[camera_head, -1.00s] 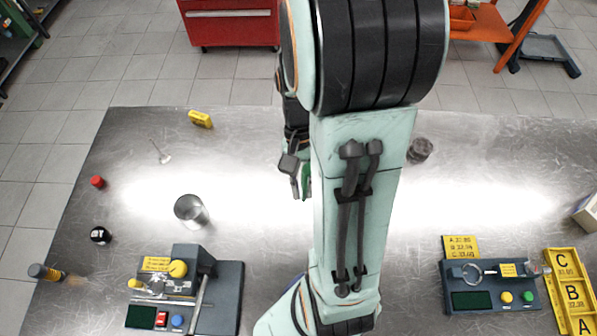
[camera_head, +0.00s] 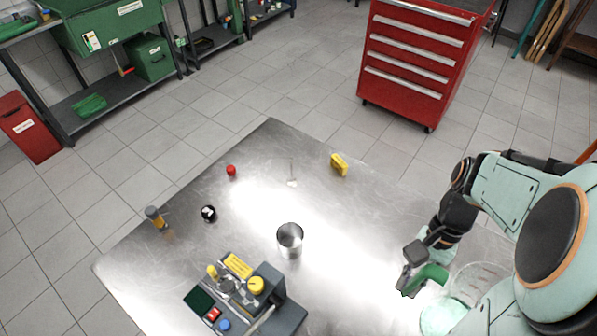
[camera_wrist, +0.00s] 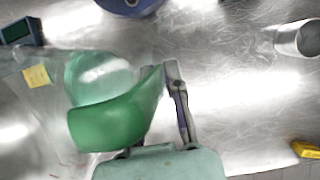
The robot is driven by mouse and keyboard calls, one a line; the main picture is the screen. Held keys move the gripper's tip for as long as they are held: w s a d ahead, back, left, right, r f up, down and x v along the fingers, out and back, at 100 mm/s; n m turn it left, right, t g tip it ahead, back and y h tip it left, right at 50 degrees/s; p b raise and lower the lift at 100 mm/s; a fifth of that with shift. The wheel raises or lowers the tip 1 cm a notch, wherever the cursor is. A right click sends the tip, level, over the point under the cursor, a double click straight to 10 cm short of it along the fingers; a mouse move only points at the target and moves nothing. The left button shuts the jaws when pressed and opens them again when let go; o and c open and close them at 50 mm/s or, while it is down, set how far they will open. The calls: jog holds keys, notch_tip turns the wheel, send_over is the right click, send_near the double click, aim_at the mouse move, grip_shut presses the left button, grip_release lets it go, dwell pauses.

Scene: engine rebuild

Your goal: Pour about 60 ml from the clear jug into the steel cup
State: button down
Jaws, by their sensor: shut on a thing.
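The steel cup (camera_head: 290,240) stands upright and open on the table in the head view; it also shows at the upper right of the wrist view (camera_wrist: 300,38). The clear jug (camera_head: 482,274) is at the right of the head view, partly hidden by my arm. Its green handle (camera_head: 432,276) shows in both views, and a yellow label (camera_wrist: 37,76) is on its clear wall in the wrist view. My gripper (camera_head: 412,272) is shut on the handle, to the right of the cup and apart from it. A pale green area shows through the jug; its liquid level is unclear.
A blue-grey device (camera_head: 262,300) with buttons stands close in front of the cup. A yellow block (camera_head: 339,165), a red cap (camera_head: 231,170), a black round item (camera_head: 208,213) and a dark-and-yellow cylinder (camera_head: 155,217) lie farther off. The table between cup and gripper is clear.

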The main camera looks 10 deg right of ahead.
jog(key=w+d+r, duration=0.1)
jog(key=w+r, duration=0.2)
jog(key=w, duration=0.5)
jog(key=w+d+r, duration=0.1)
jog(key=w+r, duration=0.1)
jog(key=w, duration=0.6)
jog(key=w+a+n, duration=0.1)
jog(key=w+a, duration=1.1)
jog(key=a, duration=0.1)
jog(key=w+a+f+n+g+h, duration=0.1)
jog(key=a+f, duration=0.2)
jog(key=a, duration=0.5)
jog(key=w+a+f+n, duration=0.2)
jog(key=a+f, duration=0.1)
jog(key=a, duration=0.5)
jog(key=s+a+f+n+h, duration=0.1)
jog(key=s+a+f, duration=0.3)
jog(key=a, duration=0.3)
jog(key=s+a+f+n+h, duration=0.1)
jog(key=s+a+f+n, duration=0.1)
jog(key=s+a+f, duration=0.3)
jog(key=a, duration=0.3)
jog(key=shift+s+a+n, duration=0.25)
jog(key=shift+n, duration=0.05)
